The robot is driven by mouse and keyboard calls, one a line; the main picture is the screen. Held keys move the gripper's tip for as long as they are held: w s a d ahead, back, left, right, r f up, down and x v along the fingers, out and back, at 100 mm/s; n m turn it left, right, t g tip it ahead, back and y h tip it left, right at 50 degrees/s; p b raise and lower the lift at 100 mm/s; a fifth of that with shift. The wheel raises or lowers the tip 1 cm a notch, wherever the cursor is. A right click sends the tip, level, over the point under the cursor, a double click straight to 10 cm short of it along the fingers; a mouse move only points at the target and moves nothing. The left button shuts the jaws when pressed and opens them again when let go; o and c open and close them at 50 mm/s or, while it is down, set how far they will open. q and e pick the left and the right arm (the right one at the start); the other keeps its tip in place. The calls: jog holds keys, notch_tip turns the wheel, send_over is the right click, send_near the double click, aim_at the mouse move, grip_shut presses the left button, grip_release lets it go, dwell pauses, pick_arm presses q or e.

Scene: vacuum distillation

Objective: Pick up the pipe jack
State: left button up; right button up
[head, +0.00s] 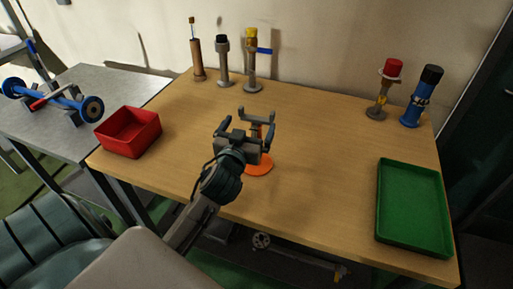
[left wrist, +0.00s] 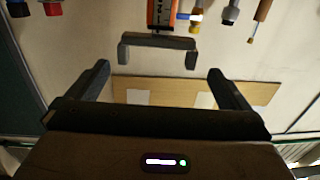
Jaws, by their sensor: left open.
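The pipe jack has a grey U-shaped head (head: 257,118) on an orange body and a round orange base (head: 258,167). It stands upright near the middle of the wooden table (head: 310,135). My left gripper (head: 247,127) is open and empty in front of it, hiding part of its body. In the left wrist view, the grey head (left wrist: 157,42) and orange body (left wrist: 162,14) lie just beyond the fingertips (left wrist: 158,68), roughly centred between them. I see no contact. My right gripper is not in view.
A red bin (head: 129,132) stands at the table's left and a green tray (head: 413,208) at the right. Several upright tools line the back edge, including a black-and-blue one (head: 421,97). A blue pipe assembly (head: 52,99) lies on the grey side table. The table's centre right is clear.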

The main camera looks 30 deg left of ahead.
aim_at(257, 117)
pick_arm(q)
jog(key=p+x, duration=0.2)
jog(key=x, duration=0.4)
jog(key=shift+w+d, duration=0.1)
jog(key=shift+w+f, duration=0.1)
jog(key=shift+w, duration=0.15)
jog(key=c, duration=1.6)
jog(key=shift+c, duration=0.7)
jog(key=shift+r, duration=0.25)
